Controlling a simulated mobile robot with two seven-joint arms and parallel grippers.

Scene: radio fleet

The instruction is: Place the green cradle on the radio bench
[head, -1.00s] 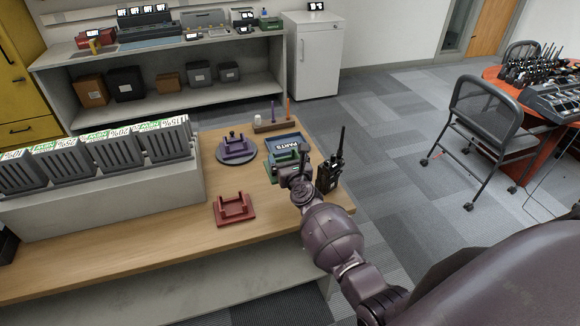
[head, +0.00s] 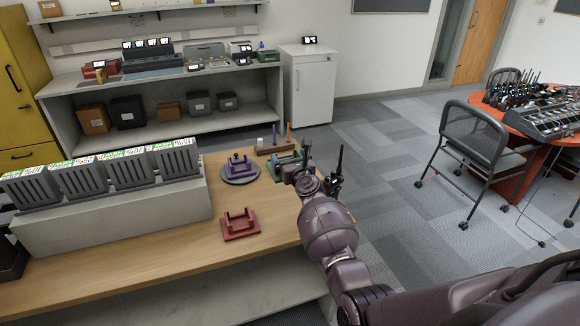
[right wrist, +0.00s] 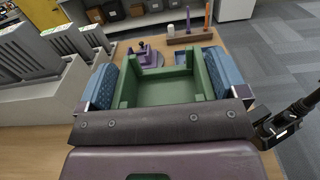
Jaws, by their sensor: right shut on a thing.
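The green cradle (head: 282,165) is between the fingers of my right gripper (head: 292,169) over the far right end of the wooden table. In the right wrist view, the blue finger pads press both sides of the cradle (right wrist: 165,92), and its open recess faces the camera. It appears raised off the tabletop, but its underside is hidden. A grey bench (head: 170,80) with radio equipment stands against the back wall; I cannot tell from the pictures whether it is the radio bench. My left gripper is not in view.
A red cradle (head: 240,224) and a purple cradle (head: 240,165) on a round base sit on the wooden table (head: 150,250). A grey rack (head: 110,215) fills the left. Carpet floor is clear toward the back bench.

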